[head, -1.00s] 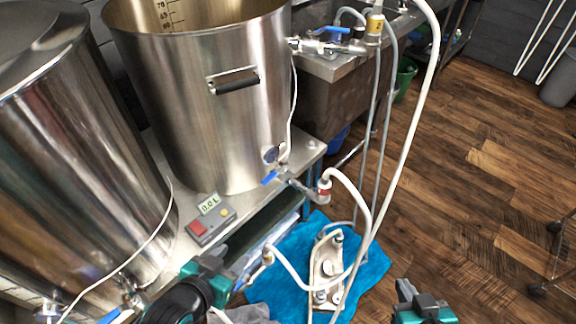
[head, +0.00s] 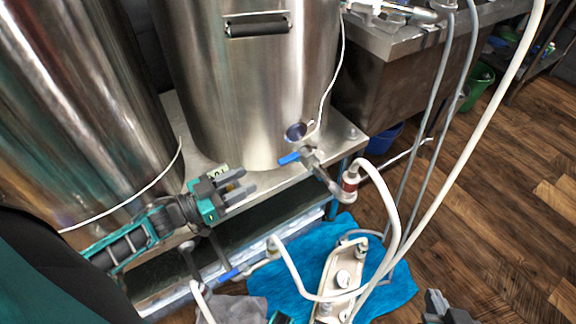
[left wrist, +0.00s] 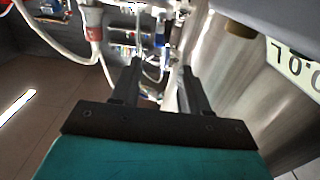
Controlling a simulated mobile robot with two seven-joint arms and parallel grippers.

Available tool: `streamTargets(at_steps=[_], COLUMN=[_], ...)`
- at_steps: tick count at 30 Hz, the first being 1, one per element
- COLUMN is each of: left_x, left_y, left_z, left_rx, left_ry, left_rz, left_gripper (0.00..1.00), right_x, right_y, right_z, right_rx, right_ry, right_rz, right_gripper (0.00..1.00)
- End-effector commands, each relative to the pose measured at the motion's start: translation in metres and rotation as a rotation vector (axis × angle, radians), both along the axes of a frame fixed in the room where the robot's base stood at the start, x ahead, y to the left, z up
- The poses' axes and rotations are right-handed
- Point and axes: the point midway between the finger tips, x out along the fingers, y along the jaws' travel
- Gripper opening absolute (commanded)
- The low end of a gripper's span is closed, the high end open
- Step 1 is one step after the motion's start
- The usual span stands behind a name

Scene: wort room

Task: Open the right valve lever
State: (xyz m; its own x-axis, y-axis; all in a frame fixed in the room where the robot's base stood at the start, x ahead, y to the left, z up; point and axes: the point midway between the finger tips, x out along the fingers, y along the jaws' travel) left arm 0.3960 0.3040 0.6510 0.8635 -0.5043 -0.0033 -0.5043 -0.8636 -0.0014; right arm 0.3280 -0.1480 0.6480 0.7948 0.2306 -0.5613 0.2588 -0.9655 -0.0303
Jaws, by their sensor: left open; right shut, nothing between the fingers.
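A blue valve lever (head: 290,158) sits on the metal valve (head: 318,168) low on the right-hand steel kettle (head: 250,100). The valve's outlet leads to a red-banded hose fitting (head: 350,184), which also shows in the left wrist view (left wrist: 93,27). My left gripper (head: 250,184) is open, to the left of and a little below the lever, with its fingers pointing towards the valve and apart from it. Its two fingers also show in the left wrist view (left wrist: 160,68). My right gripper (head: 438,300) is shut and empty at the bottom edge, partly cut off.
A digital display (left wrist: 295,65) stands close beside my left gripper, mostly hidden behind it in the head view. Another blue lever (head: 228,274) is below. A white hose (head: 385,190) loops over a pump (head: 340,275) on a blue towel (head: 280,290).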

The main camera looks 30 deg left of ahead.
Motion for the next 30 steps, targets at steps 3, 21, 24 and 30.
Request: streamTargets(at_steps=[3, 21, 24, 30], left_x=[0.008, 0.100, 0.107, 0.111], left_y=[-0.004, -0.059, -0.063, -0.066], left_z=[0.001, 0.000, 0.000, 0.001], left_rx=[-0.005, -0.005, -0.004, -0.004], left_ry=[-0.005, -0.003, -0.002, -0.001], left_rz=[-0.006, -0.003, -0.004, -0.004], left_gripper=[0.45, 0.45, 0.45, 0.45], right_x=[0.005, 0.003, 0.002, 0.002], right_y=[0.000, 0.000, 0.000, 0.000], right_z=[0.003, -0.020, -0.021, -0.022], right_rx=[0.001, 0.005, 0.004, 0.004], right_ry=[-0.014, -0.009, -0.007, -0.007], right_rz=[0.000, -0.006, -0.006, -0.006], right_gripper=[0.00, 0.00, 0.00, 0.00])
